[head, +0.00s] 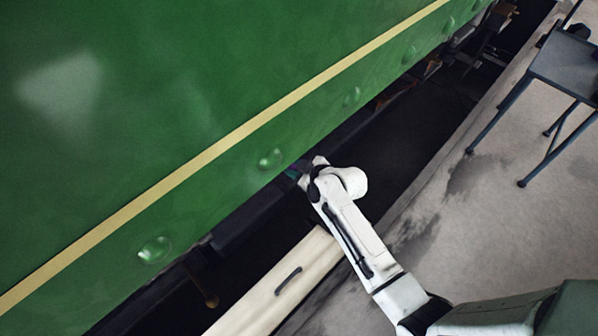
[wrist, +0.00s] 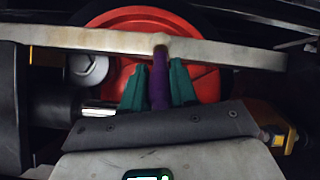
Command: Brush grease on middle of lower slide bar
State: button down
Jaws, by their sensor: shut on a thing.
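In the wrist view, my gripper (wrist: 158,82) has two teal fingers shut on a purple-handled brush (wrist: 159,70). The brush points up and away from me. Its tan tip meets or overlaps a pale metal bar (wrist: 100,40) near the bar's middle; I cannot tell for sure if it touches. The bar runs across the view and looks like a slide bar; whether it is the lower one is not clear. In the head view, the end of my arm reaches under the green side panel (head: 200,100), which hides most of my gripper and the brush.
A red wheel (wrist: 205,85) stands behind the bar. A grey bolt head (wrist: 88,68) and a shiny rod (wrist: 97,108) are at left. A brass-coloured part (wrist: 283,138) is at right. A dark metal table (head: 568,65) stands on the floor at upper right.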

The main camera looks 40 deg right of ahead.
jog(key=shift+w, duration=0.5)
dwell(0.7)
jog(key=d+b, duration=0.8)
jog(key=d, duration=1.4)
jog(key=shift+d+b, duration=0.2)
jog(key=shift+b, duration=0.1)
dwell(1.4)
jog(key=shift+a, duration=0.1)
